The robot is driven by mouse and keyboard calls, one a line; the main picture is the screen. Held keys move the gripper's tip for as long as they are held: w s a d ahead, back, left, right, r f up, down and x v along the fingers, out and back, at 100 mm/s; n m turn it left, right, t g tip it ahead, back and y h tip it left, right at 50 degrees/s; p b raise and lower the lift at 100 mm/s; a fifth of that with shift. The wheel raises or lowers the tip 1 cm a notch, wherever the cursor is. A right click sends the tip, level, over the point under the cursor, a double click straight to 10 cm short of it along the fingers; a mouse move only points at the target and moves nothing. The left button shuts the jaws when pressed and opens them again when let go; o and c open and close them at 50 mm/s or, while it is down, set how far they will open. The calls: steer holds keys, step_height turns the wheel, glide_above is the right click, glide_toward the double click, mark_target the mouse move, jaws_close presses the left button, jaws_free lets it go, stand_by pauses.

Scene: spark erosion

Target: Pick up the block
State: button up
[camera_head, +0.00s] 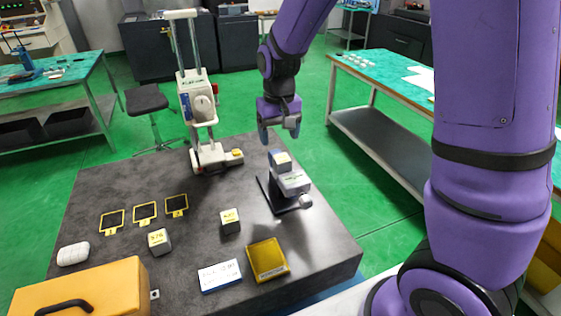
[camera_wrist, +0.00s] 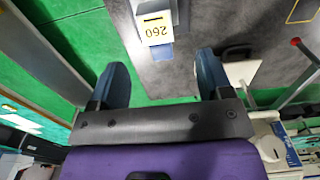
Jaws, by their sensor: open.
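A small metal block (camera_head: 281,161) with a pale yellow top label sits on a grey vise-like fixture (camera_head: 292,183) on the dark table. In the wrist view its label (camera_wrist: 155,27) reads 260, seen upside down. Two more grey blocks with yellow labels stand on the table, one at the middle (camera_head: 230,221) and one further left (camera_head: 159,242). My gripper (camera_head: 280,131) is open and empty, above and slightly behind the fixture. In the wrist view its two fingers (camera_wrist: 162,72) are spread apart, with the labelled block ahead of the gap between them.
A white measuring stand (camera_head: 197,100) rises behind the fixture. The dark table (camera_head: 110,185) also carries yellow-framed outlines (camera_head: 145,212), a yellow tray (camera_head: 268,258), a white-blue box (camera_head: 220,275) and an orange case (camera_head: 90,288).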

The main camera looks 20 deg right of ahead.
mark_target(282, 158)
step_height(282, 158, down, 2)
steer(key=shift+f, duration=0.15)
steer(key=f, duration=0.2)
steer(key=s+f, duration=0.1)
steer(key=f, duration=0.1)
steer(key=shift+d, duration=0.15)
steer(key=shift+f, duration=0.55)
steer(key=c, duration=1.2)
steer(key=shift+r, duration=0.15)
